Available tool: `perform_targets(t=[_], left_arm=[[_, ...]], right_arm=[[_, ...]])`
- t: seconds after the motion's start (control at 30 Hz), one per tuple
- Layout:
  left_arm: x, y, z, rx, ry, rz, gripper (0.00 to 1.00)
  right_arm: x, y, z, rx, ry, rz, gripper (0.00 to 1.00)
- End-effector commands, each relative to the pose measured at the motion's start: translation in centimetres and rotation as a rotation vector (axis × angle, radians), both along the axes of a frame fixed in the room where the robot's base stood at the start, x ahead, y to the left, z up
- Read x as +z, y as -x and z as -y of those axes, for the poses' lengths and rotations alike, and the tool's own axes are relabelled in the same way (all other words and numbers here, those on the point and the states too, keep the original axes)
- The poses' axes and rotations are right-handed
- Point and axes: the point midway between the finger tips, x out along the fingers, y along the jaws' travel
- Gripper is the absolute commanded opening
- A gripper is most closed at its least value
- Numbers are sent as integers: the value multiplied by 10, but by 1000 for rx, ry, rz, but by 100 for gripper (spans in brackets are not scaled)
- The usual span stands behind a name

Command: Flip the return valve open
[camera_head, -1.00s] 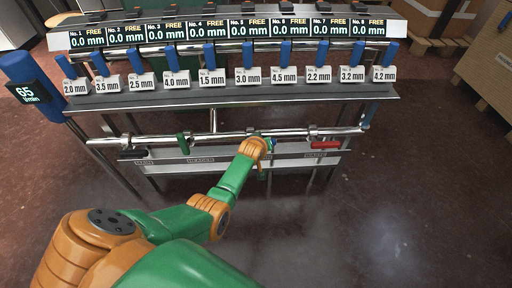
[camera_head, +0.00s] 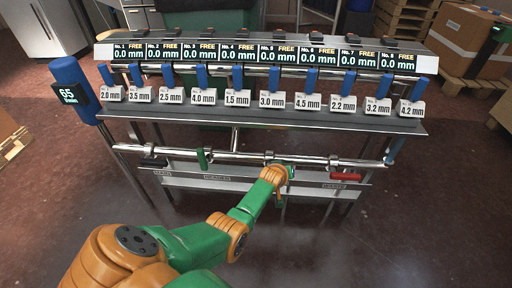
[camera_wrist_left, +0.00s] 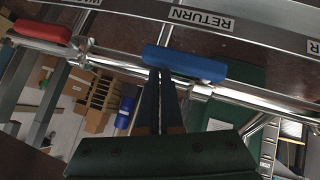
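The blue valve handle (camera_wrist_left: 185,63) lies along the pipe in the left wrist view, close to the RETURN label (camera_wrist_left: 201,18), which appears upside down. In the head view a small part of the blue handle (camera_head: 291,172) shows beside my left gripper, which mostly hides it. My left gripper (camera_wrist_left: 160,72) has its two dark fingers close together, with the tips at the edge of the blue handle, overlapping it in the picture. I see nothing clearly held between them. Whether the tips touch the handle is unclear. My right gripper is in neither view.
Above is a shelf (camera_head: 275,115) with size tags and several blue levers. The floor in front is clear.

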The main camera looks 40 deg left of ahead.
Motion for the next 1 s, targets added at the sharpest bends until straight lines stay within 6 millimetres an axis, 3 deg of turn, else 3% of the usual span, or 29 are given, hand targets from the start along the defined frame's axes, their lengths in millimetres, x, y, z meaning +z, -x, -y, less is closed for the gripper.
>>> perform_targets(t=[0.33,0.53,0.7,1.0], left_arm=[[5,1,1,-1,3,-4,0],[54,1,-5,-1,0,1,0],[81,26,12,-3,2,0,0],[110,56,32,-1,1,1,0]], right_arm=[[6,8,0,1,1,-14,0],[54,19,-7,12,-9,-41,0],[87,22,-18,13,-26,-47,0],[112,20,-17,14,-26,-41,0]])
